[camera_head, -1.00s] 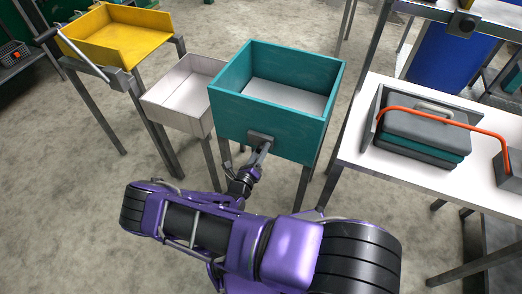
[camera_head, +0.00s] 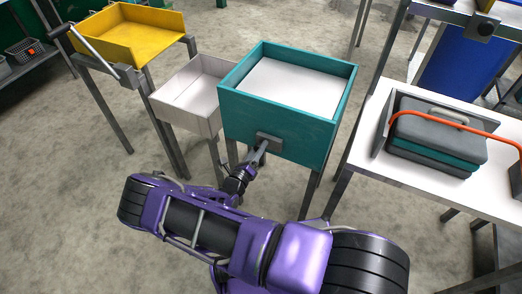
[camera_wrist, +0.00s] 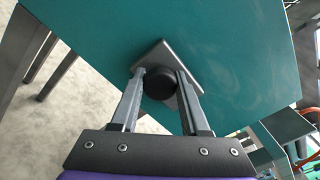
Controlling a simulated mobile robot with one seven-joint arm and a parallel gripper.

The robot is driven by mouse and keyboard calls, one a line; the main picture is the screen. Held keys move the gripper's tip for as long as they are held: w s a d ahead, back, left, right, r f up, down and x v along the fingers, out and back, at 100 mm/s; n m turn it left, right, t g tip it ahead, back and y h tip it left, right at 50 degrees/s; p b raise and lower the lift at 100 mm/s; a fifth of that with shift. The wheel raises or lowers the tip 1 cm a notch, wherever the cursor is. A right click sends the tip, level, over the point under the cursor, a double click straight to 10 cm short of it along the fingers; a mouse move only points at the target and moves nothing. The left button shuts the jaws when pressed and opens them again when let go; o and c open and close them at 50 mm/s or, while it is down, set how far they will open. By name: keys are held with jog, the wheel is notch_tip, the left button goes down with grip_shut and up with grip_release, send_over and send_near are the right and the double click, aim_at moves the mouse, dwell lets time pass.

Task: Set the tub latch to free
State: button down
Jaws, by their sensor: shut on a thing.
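The teal tub (camera_head: 290,128) stands on legs in the middle of the head view, and its front wall fills much of the wrist view (camera_wrist: 235,50). A grey plate (camera_head: 269,139) is fixed on that front wall. In the wrist view the plate (camera_wrist: 192,72) looks tilted and carries a round dark knob (camera_wrist: 158,83), which I take as the tub latch. My gripper (camera_wrist: 159,80) has one finger on each side of the knob and is shut on it. In the head view my gripper (camera_head: 259,152) reaches the plate from below, and the knob is hidden.
A pale tray (camera_head: 190,98) and a yellow tray (camera_head: 130,42) on a stand are at the left. Bare floor lies at lower left.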

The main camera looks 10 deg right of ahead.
jog(key=shift+c, duration=1.9)
grip_release()
jog(key=shift+w+a, duration=0.15)
jog(key=shift+a, duration=0.05)
jog(key=v, duration=1.7)
jog(key=shift+s+a, duration=0.15)
jog(key=shift+s, duration=0.05)
jog(key=shift+r, duration=0.15)
